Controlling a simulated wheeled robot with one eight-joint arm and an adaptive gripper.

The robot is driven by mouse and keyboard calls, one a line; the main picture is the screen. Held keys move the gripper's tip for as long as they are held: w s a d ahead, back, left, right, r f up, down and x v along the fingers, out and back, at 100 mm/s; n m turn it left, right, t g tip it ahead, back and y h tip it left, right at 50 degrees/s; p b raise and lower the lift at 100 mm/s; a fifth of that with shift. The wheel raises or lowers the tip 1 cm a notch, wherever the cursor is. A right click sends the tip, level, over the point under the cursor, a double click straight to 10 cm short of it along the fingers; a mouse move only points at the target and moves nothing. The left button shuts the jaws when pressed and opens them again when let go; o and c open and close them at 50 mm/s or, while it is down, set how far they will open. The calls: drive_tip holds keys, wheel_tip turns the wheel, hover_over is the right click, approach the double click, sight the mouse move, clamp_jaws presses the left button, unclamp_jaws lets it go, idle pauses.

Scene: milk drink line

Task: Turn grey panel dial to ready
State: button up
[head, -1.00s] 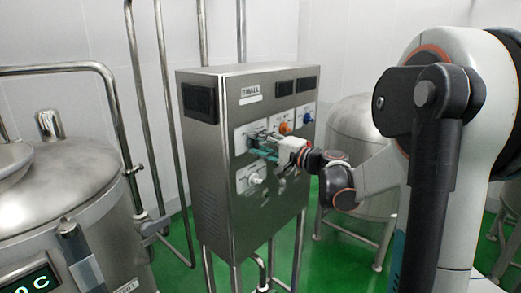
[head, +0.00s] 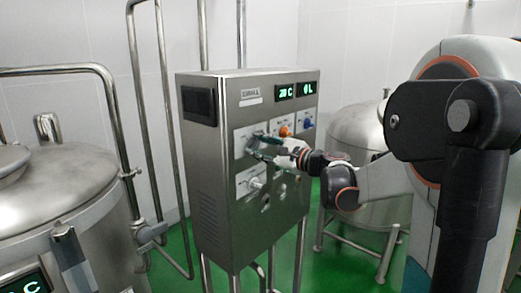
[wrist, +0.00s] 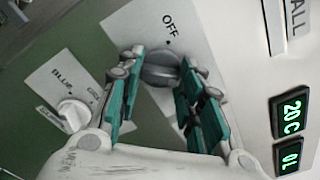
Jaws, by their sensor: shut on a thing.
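The grey dial (wrist: 160,68) sits on a white plate on the steel panel box (head: 215,150). In the wrist view the plate reads "OFF" above the dial, with a small black dot beside it. My gripper (wrist: 160,80) has its teal-padded fingers on either side of the dial and is shut on it. In the head view my gripper (head: 258,147) is at the panel's front, tilted, and mostly hides the dial. No "ready" mark is readable.
A white dial (wrist: 73,115) on a plate reading "BLUE" is close to my gripper. An orange knob (head: 284,131) and a blue knob (head: 307,126) sit to the right. Lit displays read "20 C" (wrist: 292,116) and "0 L" (wrist: 289,159). A steel tank (head: 75,190) stands left.

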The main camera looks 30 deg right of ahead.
drive_tip(key=shift+m, duration=0.4)
drive_tip(key=o, duration=1.1)
drive_tip(key=shift+c, duration=0.2)
drive_tip(key=v, duration=1.2)
